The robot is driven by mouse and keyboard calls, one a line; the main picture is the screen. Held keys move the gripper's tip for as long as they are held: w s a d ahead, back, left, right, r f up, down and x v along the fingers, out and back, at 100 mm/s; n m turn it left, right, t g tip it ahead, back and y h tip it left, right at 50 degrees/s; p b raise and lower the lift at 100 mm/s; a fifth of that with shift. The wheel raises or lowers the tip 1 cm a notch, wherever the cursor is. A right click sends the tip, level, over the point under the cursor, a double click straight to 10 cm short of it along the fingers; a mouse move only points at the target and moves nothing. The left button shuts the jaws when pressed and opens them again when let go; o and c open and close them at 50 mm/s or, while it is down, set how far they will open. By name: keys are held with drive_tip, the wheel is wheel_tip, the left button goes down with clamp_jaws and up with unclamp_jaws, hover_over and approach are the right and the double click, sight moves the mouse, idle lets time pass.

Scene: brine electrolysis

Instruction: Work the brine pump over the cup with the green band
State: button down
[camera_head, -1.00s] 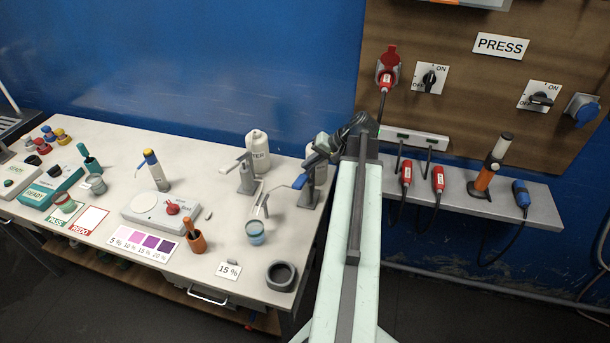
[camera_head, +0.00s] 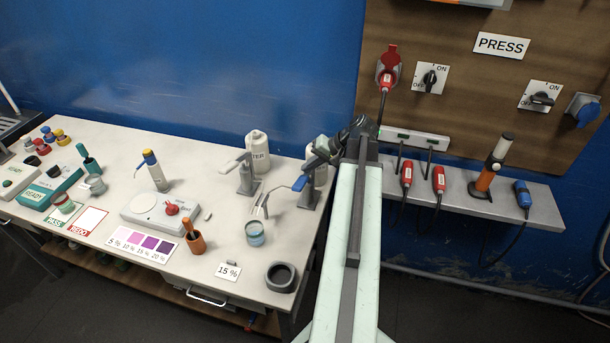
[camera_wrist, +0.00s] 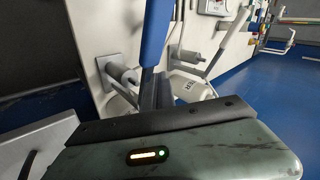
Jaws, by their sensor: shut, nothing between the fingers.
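The brine pump (camera_head: 309,192) has a grey stand, a blue lever and a white bottle behind it, at the right end of the bench. My gripper (camera_head: 322,152) is shut and empty at the upper part of this pump. In the wrist view the blue lever (camera_wrist: 156,35) rises just beyond my gripper (camera_wrist: 156,92); I cannot tell whether they touch. A clear cup (camera_head: 255,233) with bluish contents stands below and left of the pump, near its thin spout; its band colour is too small to be sure. Another cup (camera_head: 65,203) sits on the PASS card.
A second pump (camera_head: 245,178) with a white water bottle (camera_head: 258,150) stands left of the brine pump. A shelf with plugs lies right of my arm.

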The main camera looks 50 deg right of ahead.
sight(307, 181)
drive_tip(key=shift+s+a+f+b, duration=0.15)
drive_tip(key=shift+a+f+b, duration=0.15)
drive_tip(key=shift+f+b, duration=0.55)
drive_tip(key=shift+s+a+f+b, duration=0.2)
drive_tip(key=shift+a+f+b, duration=0.15)
drive_tip(key=shift+f+b, duration=0.55)
drive_tip(key=shift+s+a+f+b, duration=0.15)
drive_tip(key=shift+a+f+b, duration=0.15)
drive_tip(key=shift+f+b, duration=0.55)
idle(1.9)
drive_tip(key=shift+r, duration=0.15)
drive_tip(key=shift+w+d+r+p, duration=0.2)
drive_tip(key=shift+d+r+p, duration=0.2)
drive_tip(key=shift+r+p, duration=0.7)
drive_tip(key=shift+w+d+r+p, duration=0.25)
drive_tip(key=shift+d+r+p, duration=0.15)
drive_tip(key=shift+r+p, duration=0.7)
drive_tip(key=shift+w+d+r+p, duration=0.2)
drive_tip(key=shift+d+r+p, duration=0.2)
drive_tip(key=shift+r+p, duration=0.65)
drive_tip(key=shift+f, duration=0.1)
drive_tip(key=r+p, duration=0.1)
drive_tip(key=d+r+p, duration=0.1)
drive_tip(key=r+p, duration=0.1)
drive_tip(key=w+r+p, duration=0.1)
drive_tip(key=shift+d+r+p, duration=0.3)
drive_tip(key=shift+d+p, duration=0.05)
drive_tip(key=shift+p, duration=0.05)
